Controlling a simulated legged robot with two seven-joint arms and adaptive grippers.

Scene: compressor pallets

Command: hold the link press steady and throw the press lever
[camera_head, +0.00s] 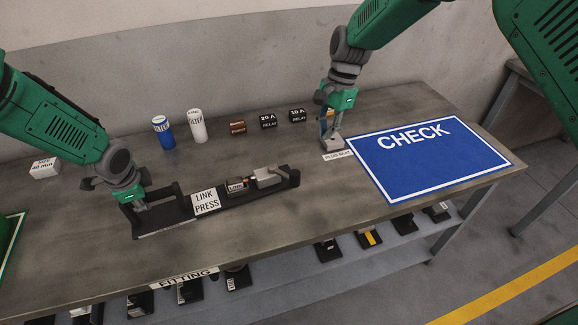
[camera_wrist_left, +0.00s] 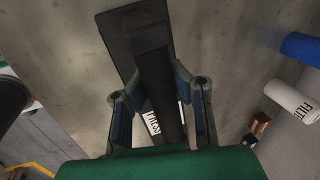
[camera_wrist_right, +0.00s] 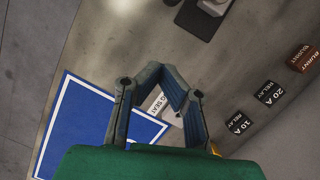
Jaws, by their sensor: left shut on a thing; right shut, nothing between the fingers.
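The link press (camera_head: 173,212) is a long black fixture on the grey table, with a white LINK PRESS label (camera_head: 206,201). A small block marked LINK (camera_head: 236,186) and a silver block (camera_head: 267,178) sit along its right half. My left gripper (camera_head: 138,206) is shut on a black bar at its left end; the left wrist view shows the bar (camera_wrist_left: 160,80) between the fingers. My right gripper (camera_head: 332,143) is shut and empty, low by the PLUG SEAT label (camera_head: 338,155), to the right of the press and apart from it. I cannot clearly pick out the lever.
A blue CHECK mat (camera_head: 425,165) covers the table's right end. Blue (camera_head: 163,132) and white (camera_head: 197,126) filters, a brown fuse-like block (camera_head: 237,127) and two black relays (camera_head: 268,121) stand at the back. A lower shelf holds several dark parts.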

